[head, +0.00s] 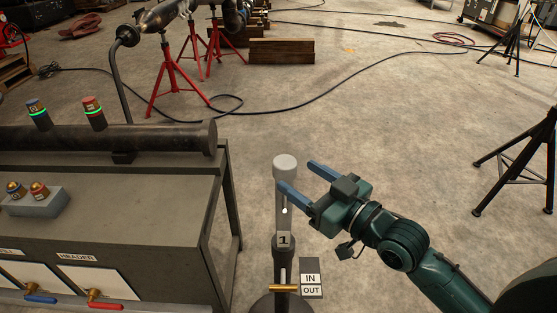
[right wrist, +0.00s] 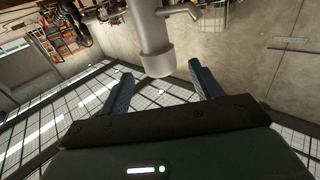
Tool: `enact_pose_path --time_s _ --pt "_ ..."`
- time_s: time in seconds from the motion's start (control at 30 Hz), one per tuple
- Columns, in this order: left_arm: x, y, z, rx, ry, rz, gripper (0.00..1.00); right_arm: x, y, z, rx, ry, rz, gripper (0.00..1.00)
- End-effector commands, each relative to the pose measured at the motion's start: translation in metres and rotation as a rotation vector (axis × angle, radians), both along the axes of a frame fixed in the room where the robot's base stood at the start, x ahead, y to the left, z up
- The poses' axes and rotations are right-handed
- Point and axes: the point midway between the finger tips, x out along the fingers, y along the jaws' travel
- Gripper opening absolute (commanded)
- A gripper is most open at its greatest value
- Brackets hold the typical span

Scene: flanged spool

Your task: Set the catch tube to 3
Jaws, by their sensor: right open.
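The catch tube is an upright grey tube with a pale round cap (head: 286,163), standing on a dark post. A plate reading "1" (head: 284,240) shows partway down it. My right gripper (head: 297,176) is open at the upper tube, coming from the right, its near finger overlapping the tube in the head view. In the right wrist view the pale tube end (right wrist: 156,60) shows between the fingertips; I cannot tell whether they touch it. A brass lever (head: 283,288) sits low on the post beside an IN/OUT sign (head: 311,284). My left gripper is out of view.
A grey bench (head: 110,190) with a dark pipe (head: 180,138), button box (head: 36,202) and valve panels stands left of the post. Red stands (head: 172,75) and a black cable lie behind. A black tripod stand (head: 520,165) is at right. Open floor surrounds the post's far side.

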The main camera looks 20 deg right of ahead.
Motion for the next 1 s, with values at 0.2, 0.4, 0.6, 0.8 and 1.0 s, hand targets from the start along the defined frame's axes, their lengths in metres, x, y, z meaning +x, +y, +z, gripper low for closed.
enact_pose_path --time_s 0.2,0.4,0.6,0.8,1.0 --pt "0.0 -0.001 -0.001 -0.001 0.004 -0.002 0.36 0.037 0.021 0.001 0.003 -0.002 0.0 0.64" --pt "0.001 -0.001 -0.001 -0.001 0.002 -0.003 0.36 0.058 0.032 0.0 0.001 0.0 0.0 0.64" --pt "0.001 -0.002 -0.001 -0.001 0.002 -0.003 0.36 0.063 0.035 0.0 0.0 0.001 0.001 0.64" --pt "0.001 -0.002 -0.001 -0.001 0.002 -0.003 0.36 0.063 0.035 -0.001 0.0 0.001 0.001 0.63" --pt "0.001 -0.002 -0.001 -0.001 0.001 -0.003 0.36 0.063 0.035 -0.001 0.0 0.001 0.001 0.47"
